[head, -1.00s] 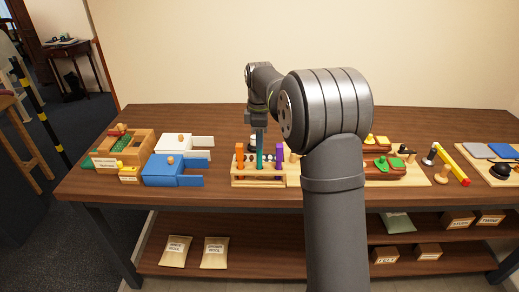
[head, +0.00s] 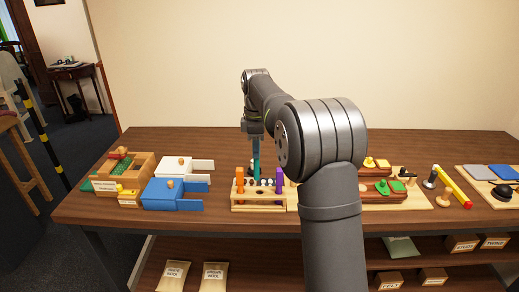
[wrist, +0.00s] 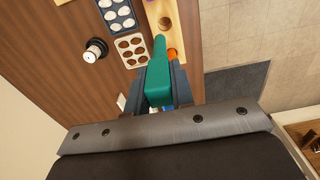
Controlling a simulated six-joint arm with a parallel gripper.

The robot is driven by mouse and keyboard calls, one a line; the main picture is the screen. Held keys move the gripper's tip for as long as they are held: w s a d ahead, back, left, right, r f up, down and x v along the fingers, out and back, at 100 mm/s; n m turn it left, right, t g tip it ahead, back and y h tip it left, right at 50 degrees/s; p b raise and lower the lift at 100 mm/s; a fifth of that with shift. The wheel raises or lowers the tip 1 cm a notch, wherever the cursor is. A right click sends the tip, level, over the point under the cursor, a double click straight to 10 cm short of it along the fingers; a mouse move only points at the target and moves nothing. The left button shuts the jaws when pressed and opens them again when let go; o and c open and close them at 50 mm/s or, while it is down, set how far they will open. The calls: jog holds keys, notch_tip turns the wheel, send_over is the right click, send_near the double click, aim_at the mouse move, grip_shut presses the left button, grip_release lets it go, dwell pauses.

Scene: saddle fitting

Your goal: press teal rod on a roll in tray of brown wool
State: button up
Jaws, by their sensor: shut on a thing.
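My gripper (wrist: 155,100) is shut on the teal rod (wrist: 158,72), which points away from the jaws. In the head view the teal rod (head: 256,158) hangs upright below my gripper (head: 253,134), at the wooden rack (head: 262,207). Its lower end seems to be above the rack, but I cannot tell its exact clearance. The wrist view shows a pale tray (wrist: 119,39) with several brown round rolls, left of the rod's far end. A dark tray (wrist: 126,25) with several white rolls lies beside it. Both trays are mostly hidden in the head view.
The rack holds an orange rod (head: 240,182) and a purple rod (head: 279,180). A black and white round object (wrist: 95,50) stands near the trays. Blue (head: 170,195) and white boxes stand left of the rack. Bare table lies behind them.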

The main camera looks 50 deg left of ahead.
jog(key=a+f, duration=0.8)
jog(key=a, duration=0.2)
jog(key=shift+s+a, duration=0.2)
jog(key=shift+f, duration=1.2)
dwell(2.3)
jog(key=shift+r, duration=0.1)
notch_tip(320, 180, up, 7)
dwell(0.8)
